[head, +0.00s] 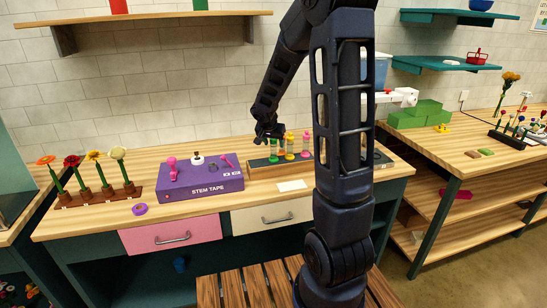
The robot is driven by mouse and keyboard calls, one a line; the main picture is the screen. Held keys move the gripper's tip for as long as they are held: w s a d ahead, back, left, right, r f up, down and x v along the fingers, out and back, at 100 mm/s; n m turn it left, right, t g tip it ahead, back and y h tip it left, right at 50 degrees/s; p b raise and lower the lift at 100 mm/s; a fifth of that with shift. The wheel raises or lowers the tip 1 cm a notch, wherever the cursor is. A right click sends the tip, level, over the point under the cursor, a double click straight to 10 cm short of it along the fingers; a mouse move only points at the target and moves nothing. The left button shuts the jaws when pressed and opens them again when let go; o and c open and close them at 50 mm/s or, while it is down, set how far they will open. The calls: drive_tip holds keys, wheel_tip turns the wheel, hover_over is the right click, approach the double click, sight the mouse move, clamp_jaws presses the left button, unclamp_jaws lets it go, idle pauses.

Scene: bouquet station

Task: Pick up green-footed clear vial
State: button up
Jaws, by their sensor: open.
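A row of small clear vials with coloured parts stands in a dark rack (262,163) on the wooden counter. The green vial (273,152) is at the left of the row, with a yellow-orange vial (290,147) and a pink vial (305,147) to its right. My gripper (268,138) is open, just above and slightly left of the green vial's top. Its dark fingers overlap the vial's upper part in the picture, so I cannot tell whether they touch it.
My arm hides the counter's right part.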

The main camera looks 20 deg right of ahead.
sight(274, 146)
drive_tip(key=shift+w+x, duration=0.2)
drive_tip(key=shift+x, duration=2.05)
drive_tip(key=shift+a, duration=0.2)
clamp_jaws()
drive_tip(key=shift+r, duration=0.15)
